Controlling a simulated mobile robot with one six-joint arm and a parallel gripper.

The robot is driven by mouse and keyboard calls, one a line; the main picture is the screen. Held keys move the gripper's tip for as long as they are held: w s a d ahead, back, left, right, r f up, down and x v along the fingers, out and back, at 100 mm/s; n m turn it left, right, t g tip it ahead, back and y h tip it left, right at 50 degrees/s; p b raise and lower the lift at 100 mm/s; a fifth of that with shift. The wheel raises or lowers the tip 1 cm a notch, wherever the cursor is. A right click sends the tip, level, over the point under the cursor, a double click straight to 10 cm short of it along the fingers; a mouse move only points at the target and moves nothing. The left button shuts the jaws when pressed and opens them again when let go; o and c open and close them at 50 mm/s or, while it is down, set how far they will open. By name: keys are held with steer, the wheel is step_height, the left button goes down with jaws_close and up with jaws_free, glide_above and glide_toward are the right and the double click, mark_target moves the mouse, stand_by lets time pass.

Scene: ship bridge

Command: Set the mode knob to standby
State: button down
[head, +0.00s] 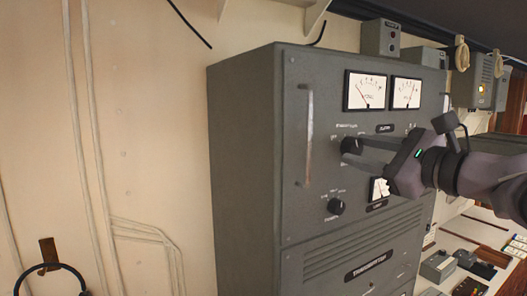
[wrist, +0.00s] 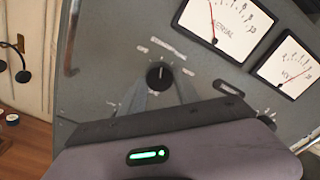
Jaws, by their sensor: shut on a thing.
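A grey transmitter cabinet (head: 240,130) fills the middle of the head view. A black round knob (head: 350,146) sits on its front, below the left meter, with small printed labels around it. My gripper (head: 352,150) reaches in from the right with its fingers at this knob, shut on it. In the wrist view the knob (wrist: 159,76) stands between my two grey fingertips, and its pale pointer line points roughly upward in that picture. The labels are too small to read surely. A second black knob (head: 335,207) with its own labels sits lower on the panel.
Two large dial meters (head: 366,91) are above the knob, and a smaller meter (head: 379,190) is partly behind my gripper. A vertical metal handle (head: 309,135) stands out at the panel's left. Grey boxes (head: 438,266) lie on a desk at lower right.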

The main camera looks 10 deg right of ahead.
steer(key=c, duration=0.9)
jaws_free()
steer(key=shift+w, duration=0.1)
steer(key=b+v, duration=0.1)
steer(key=v, duration=1.6)
steer(key=shift+s+b, duration=0.25)
steer(key=shift+b, duration=0.1)
